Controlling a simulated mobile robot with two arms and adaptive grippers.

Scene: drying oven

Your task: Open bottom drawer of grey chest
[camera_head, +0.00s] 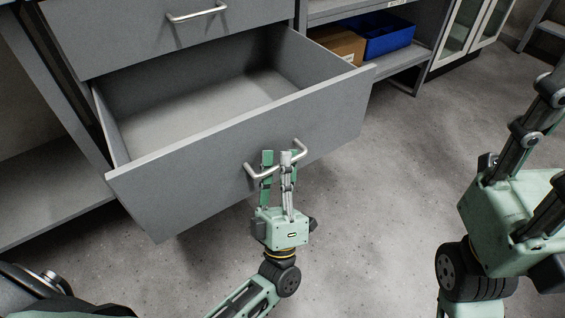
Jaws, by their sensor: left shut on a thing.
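The grey chest shows at the upper left, with a closed drawer (120,38) above that has a metal handle (197,13). The bottom drawer (225,155) is pulled well out and its inside is empty. Its front panel carries a metal bar handle (262,171). My left gripper (277,158) is at this handle, its fingers shut on the bar near its middle. The fingers hide part of the handle.
A shelf unit (402,62) at the back holds a blue bin (385,36) and a cardboard box (338,43). A glass-door cabinet (468,32) stands at the upper right. The concrete floor (400,150) right of the drawer is clear.

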